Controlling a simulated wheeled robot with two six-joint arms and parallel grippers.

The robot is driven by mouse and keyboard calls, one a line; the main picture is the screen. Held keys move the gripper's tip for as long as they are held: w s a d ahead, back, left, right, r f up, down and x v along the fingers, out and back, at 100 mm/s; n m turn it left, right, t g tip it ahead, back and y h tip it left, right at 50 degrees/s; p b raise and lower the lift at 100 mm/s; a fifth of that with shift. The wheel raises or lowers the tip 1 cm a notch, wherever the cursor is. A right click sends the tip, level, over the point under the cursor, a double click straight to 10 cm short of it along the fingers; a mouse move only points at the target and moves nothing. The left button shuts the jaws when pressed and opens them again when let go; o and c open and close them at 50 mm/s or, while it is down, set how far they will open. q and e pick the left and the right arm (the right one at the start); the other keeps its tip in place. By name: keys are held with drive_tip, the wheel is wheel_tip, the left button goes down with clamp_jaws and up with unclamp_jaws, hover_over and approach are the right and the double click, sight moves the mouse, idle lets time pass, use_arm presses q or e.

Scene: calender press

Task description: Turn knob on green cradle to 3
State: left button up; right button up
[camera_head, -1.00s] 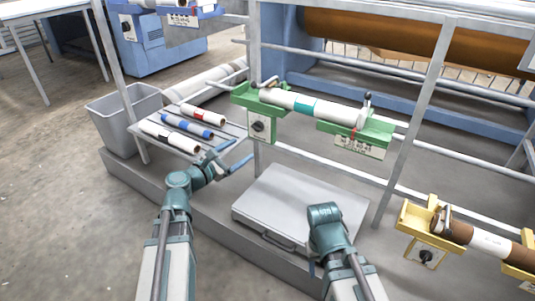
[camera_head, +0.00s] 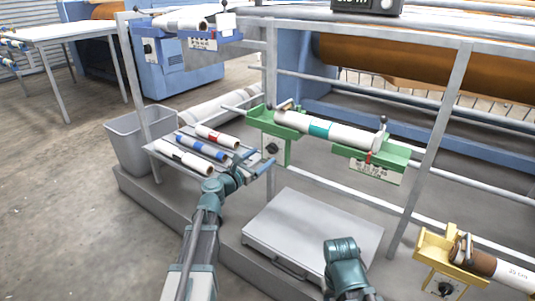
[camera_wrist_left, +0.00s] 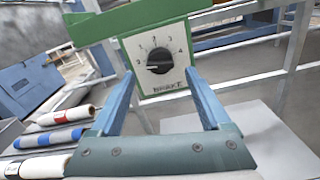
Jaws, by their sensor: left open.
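The green cradle (camera_head: 272,122) hangs on the rack rail and bears a white roll with a teal band (camera_head: 318,129). Its black knob (camera_head: 272,148) is on a white plate on the left part. In the left wrist view the knob (camera_wrist_left: 159,60) sits in a dial numbered 0 to 4, marked BRAKE. The knob's bar looks about level; I cannot tell its exact setting. My left gripper (camera_head: 262,161) is open just before the plate, its blue fingers either side of the knob and apart from it. My right arm shows at the bottom, its gripper out of sight.
A tray (camera_head: 160,151) with several rolls lies left of my left gripper, by a grey bin (camera_head: 136,143). A grey case (camera_head: 313,232) lies on the platform below. A yellow cradle (camera_head: 433,246) is at lower right, a blue cradle (camera_head: 196,38) at upper left.

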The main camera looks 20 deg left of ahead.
sight(269, 152)
use_arm(q)
drive_tip(key=shift+x, duration=2.05)
clamp_jaws()
